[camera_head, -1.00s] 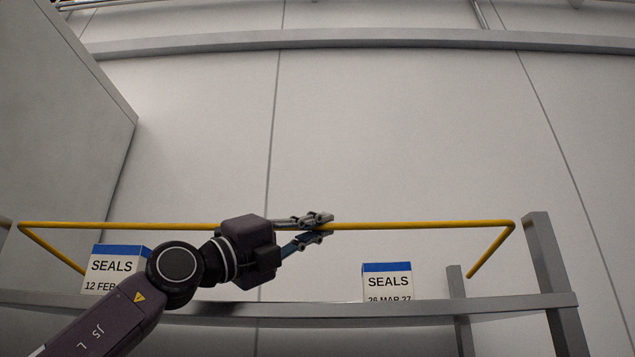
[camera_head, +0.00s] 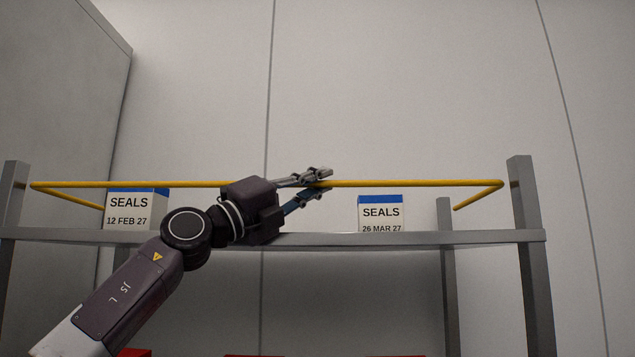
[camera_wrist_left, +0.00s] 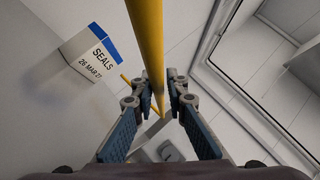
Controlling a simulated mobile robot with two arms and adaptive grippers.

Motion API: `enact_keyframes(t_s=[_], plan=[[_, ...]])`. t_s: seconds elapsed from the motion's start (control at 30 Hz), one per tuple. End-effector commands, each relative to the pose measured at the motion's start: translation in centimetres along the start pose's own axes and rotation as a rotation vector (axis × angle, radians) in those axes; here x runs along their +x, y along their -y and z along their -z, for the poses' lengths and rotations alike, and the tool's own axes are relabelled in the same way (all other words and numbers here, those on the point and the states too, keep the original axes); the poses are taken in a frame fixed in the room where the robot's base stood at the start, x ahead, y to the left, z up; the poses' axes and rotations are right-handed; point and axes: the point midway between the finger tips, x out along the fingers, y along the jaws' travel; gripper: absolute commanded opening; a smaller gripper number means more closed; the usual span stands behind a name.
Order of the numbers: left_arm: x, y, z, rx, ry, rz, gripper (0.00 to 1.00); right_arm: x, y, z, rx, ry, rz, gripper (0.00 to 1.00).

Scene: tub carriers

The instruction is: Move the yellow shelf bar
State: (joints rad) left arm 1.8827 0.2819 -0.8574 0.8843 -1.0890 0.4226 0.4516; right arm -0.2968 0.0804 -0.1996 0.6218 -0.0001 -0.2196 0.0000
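The yellow shelf bar (camera_head: 420,184) runs across the front of a grey shelf, above the board. Its two ends bend back toward the rear. My left gripper (camera_head: 318,182) is at about the middle of the bar, with one finger above it and one below, shut on it. In the left wrist view the bar (camera_wrist_left: 147,35) passes between the fingertips (camera_wrist_left: 157,76), which lie close on both sides of it. The exact contact is hard to see. My right gripper is not in view.
Two white boxes with blue tops, SEALS 12 FEB 27 (camera_head: 130,208) and SEALS 26 MAR 27 (camera_head: 381,213), stand on the grey shelf board (camera_head: 400,241) behind the bar. A grey post (camera_head: 530,230) stands at the right. Red things (camera_head: 255,355) show at the bottom edge.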

Motion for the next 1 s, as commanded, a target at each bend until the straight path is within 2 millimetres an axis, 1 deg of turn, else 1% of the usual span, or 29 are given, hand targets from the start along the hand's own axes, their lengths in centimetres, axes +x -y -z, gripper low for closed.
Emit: enact_keyframes(t_s=[0.03, 0.1, 0.37, 0.53, 0.73, 1.0], plan=[[0.0, 0.1, 0.0, 0.0, 0.0, 0.001, 0.21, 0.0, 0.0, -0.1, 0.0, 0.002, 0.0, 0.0], [0.0, 0.1, 0.0, 0.0, 0.0, 0.001, 0.27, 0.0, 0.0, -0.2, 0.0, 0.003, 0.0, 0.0], [0.0, 0.1, -0.1, 0.001, 0.002, 0.001, 0.27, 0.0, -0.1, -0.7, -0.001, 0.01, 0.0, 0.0], [-0.7, 0.1, -0.2, 0.004, 0.004, 0.001, 0.27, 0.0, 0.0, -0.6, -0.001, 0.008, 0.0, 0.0], [-3.2, 0.1, -0.2, 0.004, 0.004, 0.001, 0.27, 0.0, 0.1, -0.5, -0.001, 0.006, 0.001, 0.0], [-8.1, 0.1, -0.3, 0.003, 0.004, 0.002, 0.27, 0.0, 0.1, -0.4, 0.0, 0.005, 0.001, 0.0]])
